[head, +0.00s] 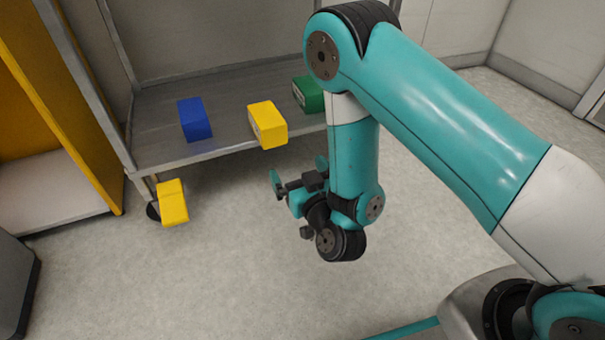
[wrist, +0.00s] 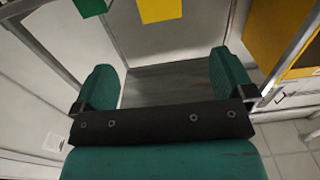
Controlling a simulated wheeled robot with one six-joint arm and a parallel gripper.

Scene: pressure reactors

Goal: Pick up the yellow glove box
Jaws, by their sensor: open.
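The yellow glove box (head: 267,125) sits near the front edge of the metal cart's shelf in the head view, between a blue box (head: 195,119) on the left and a green box (head: 308,94) on the right. In the wrist view, part of a yellow box (wrist: 160,9) shows at the top edge, beside a cut-off green box (wrist: 90,5). My gripper (head: 298,174) is open and empty, in front of and lower in the picture than the yellow box, apart from it. Both green fingers show in the wrist view (wrist: 165,80), with nothing between them.
The metal cart (head: 155,120) stands against the wall. A second yellow block (head: 172,202) shows by its left front caster; what supports it is unclear. A yellow-framed cabinet (head: 70,100) stands at the left. The grey floor (head: 230,270) in front is clear.

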